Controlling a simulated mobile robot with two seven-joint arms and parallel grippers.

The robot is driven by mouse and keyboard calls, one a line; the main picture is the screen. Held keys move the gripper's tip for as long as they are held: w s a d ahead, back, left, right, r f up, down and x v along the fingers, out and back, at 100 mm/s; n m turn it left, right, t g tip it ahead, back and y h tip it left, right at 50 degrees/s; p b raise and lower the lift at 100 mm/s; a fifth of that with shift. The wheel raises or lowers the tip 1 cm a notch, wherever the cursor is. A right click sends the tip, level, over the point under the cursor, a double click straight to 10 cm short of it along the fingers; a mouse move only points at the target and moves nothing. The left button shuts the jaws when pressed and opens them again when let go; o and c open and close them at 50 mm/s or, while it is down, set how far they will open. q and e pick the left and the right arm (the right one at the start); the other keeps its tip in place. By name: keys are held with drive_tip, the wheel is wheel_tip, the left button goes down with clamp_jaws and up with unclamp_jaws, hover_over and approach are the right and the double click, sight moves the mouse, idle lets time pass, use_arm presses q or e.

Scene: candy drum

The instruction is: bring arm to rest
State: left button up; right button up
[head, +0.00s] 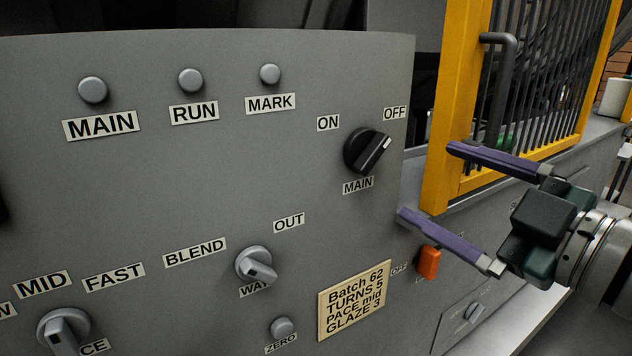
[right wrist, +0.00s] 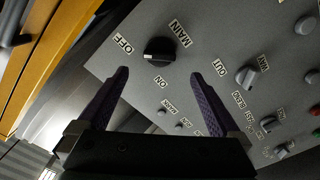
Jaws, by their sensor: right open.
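My right gripper (head: 426,181) comes in from the right and is open, with nothing between its two purple fingers. In the head view it is in front of the right edge of the grey control panel (head: 230,130), to the right of the black MAIN knob (head: 367,150). The knob's pale mark points up and right, toward the OFF label. In the right wrist view the open fingers (right wrist: 158,75) spread below the black knob (right wrist: 159,51), apart from it. My left gripper is in neither view.
A yellow guard frame (head: 440,150) with dark bars stands behind the right gripper. An orange switch (head: 429,262) is just below its lower finger. Grey knobs (head: 256,265) and a batch card (head: 354,300) are on the panel. The space in front of the panel's left and middle is clear.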

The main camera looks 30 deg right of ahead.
drive_tip(key=shift+s, duration=0.25)
idle(0.3)
